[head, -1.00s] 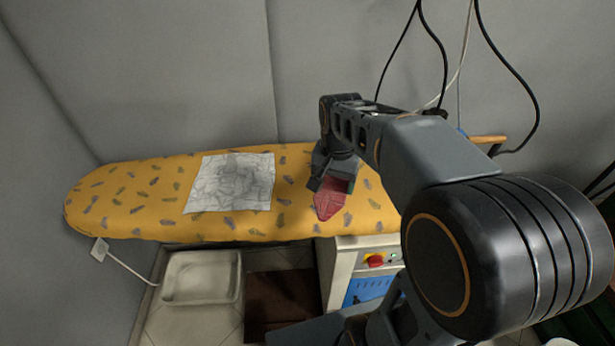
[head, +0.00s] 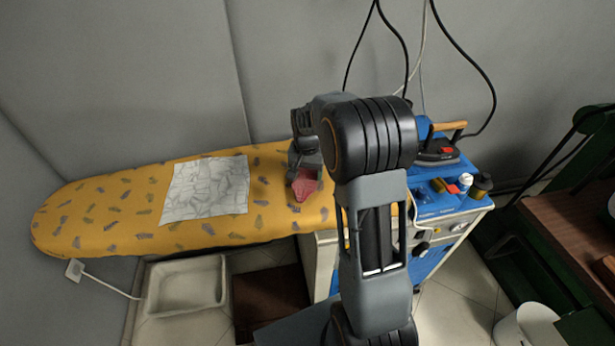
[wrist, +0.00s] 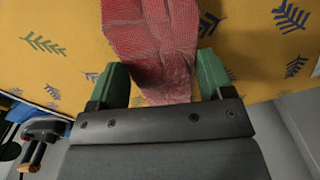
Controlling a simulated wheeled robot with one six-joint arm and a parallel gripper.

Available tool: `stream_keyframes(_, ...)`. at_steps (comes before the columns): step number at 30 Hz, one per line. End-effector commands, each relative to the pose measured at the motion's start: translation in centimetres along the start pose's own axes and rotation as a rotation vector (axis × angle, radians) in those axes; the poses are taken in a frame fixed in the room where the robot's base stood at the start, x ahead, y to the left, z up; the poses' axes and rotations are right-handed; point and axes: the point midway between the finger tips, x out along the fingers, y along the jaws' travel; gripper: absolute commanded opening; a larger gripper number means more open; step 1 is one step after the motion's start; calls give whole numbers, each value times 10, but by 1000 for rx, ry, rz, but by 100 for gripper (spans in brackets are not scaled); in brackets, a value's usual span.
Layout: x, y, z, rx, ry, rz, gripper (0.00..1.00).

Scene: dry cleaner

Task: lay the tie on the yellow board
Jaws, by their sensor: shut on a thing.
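The red tie (head: 304,184) shows at my gripper (head: 305,163) in the head view, over the right part of the yellow board (head: 115,210). In the wrist view the red patterned tie (wrist: 158,45) runs between the two green fingertips of my gripper (wrist: 163,78), which is shut on it. The yellow board (wrist: 235,45) with its leaf pattern fills the ground behind the tie. I cannot tell whether the tie touches the board. Part of the tie is hidden by my gripper.
A white patterned cloth (head: 207,188) lies on the board left of my gripper. A blue-topped unit (head: 435,205) with an iron (head: 437,149) and small bottles stands at the right. A pale tray (head: 185,285) is below the board. The board's left end is clear.

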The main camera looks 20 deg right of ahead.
Motion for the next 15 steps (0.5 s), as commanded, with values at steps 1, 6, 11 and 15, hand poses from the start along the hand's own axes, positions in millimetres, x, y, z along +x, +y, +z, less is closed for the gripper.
stream_keyframes(1, 8, 0, 1, 0, -3, 1, 50)
stream_keyframes(6, 24, 0, 1, 0, -1, 1, 50)
stream_keyframes(11, 24, 0, 1, 0, 0, 0, 50)
stream_keyframes(15, 26, 0, 1, 0, 0, 0, 50)
